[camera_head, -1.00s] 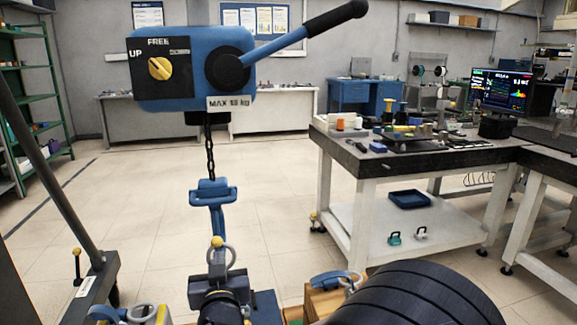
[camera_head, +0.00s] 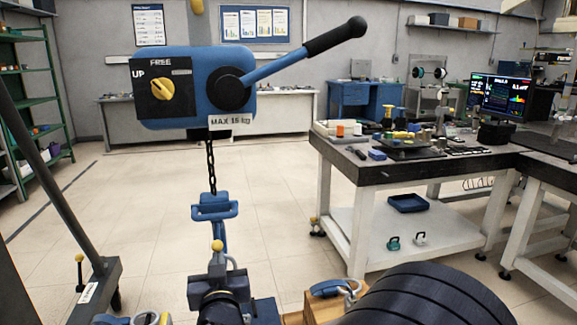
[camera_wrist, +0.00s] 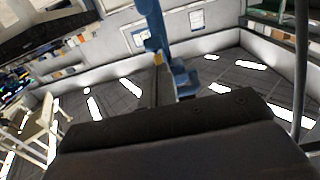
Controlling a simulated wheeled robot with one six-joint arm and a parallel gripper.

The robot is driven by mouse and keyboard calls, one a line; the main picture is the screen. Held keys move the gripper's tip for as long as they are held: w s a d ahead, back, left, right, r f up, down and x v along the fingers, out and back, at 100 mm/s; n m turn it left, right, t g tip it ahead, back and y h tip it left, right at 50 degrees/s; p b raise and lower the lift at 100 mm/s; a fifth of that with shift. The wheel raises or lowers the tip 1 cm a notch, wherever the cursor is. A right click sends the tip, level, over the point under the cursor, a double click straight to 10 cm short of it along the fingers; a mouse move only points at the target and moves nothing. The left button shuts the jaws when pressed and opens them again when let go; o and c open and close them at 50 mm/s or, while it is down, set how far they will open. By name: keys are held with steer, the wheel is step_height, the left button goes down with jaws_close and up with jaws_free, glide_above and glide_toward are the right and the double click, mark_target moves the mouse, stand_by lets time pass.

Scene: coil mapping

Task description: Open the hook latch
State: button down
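A blue hook piece (camera_head: 215,207) hangs on a dark chain below a blue hoist (camera_head: 193,88). A yellow ball (camera_head: 217,245) and a pale grey ring (camera_head: 234,264) show just under it, above a dark and blue assembly (camera_head: 219,290). Which part is the latch, and whether it is open, I cannot tell. The wrist view shows a blue upright part (camera_wrist: 153,28) with a small yellow spot. A broad dark grey shape, seemingly part of my gripper (camera_wrist: 180,125), fills the lower wrist view. Its fingertips and any contact cannot be made out.
The hoist has a black-gripped lever (camera_head: 335,36) and a yellow knob (camera_head: 156,88). A ridged black cylinder (camera_head: 425,295) and a wooden block with a blue lever (camera_head: 327,288) are at the bottom. A dark-topped workbench (camera_head: 350,160) stands right. The tiled floor behind is clear.

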mark_target(217, 247)
steer(key=shift+s+r+p, duration=0.15)
steer(key=shift+r+p, duration=1.7)
steer(key=shift+r, duration=0.4)
steer(key=s+d+f, duration=0.1)
steer(key=s+f, duration=0.1)
steer(key=s, duration=0.5)
steer(key=shift+d+b, duration=0.4)
steer(key=shift+b, duration=0.05)
steer(key=w, duration=0.2)
steer(key=w+a+r, duration=0.1)
steer(key=w, duration=0.2)
steer(key=w+r+p, duration=0.1)
steer(key=w, duration=0.1)
steer(key=shift+w+a, duration=0.15)
steer(key=shift+a, duration=0.2)
steer(key=shift+f+b, duration=0.55)
steer(key=shift+f, duration=0.15)
